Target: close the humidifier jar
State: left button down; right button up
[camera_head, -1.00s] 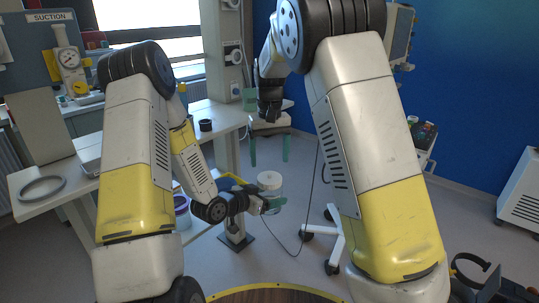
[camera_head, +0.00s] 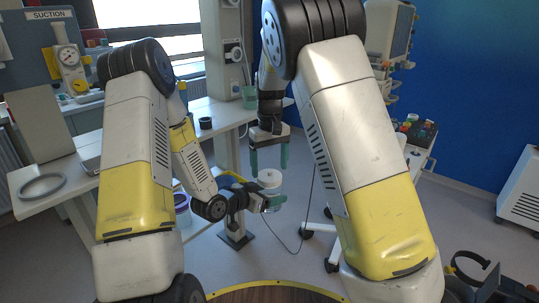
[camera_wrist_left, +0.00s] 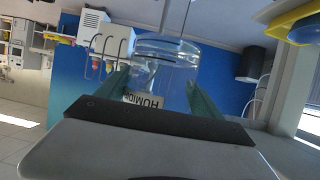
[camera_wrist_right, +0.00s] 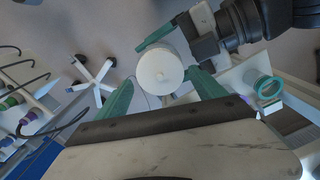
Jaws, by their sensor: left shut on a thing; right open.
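The humidifier jar (camera_head: 271,201) is clear, and my left gripper (camera_head: 272,204) is shut on its side, holding it in the air. In the left wrist view the jar (camera_wrist_left: 165,70) stands between both fingers, its label upside down. A white round lid (camera_head: 269,178) sits at the jar's top; whether it is seated tight I cannot tell. My right gripper (camera_head: 269,160) is open and points down just above the lid. In the right wrist view the lid (camera_wrist_right: 160,72) shows between and slightly beyond the fingertips, apart from them.
A small black cup (camera_head: 205,123) stands on the bench behind. A purple-rimmed bucket (camera_head: 182,205) is low beside my left arm. A wheeled stand base (camera_head: 325,238) is right of the jar. Open floor lies between.

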jog(key=shift+f, duration=1.35)
jog(key=shift+c, duration=0.4)
jog(key=c, duration=1.2)
jog(key=o, duration=1.7)
jog(key=shift+c, duration=0.2)
jog(key=shift+a, duration=0.1)
notch_tip(320, 180, up, 12)
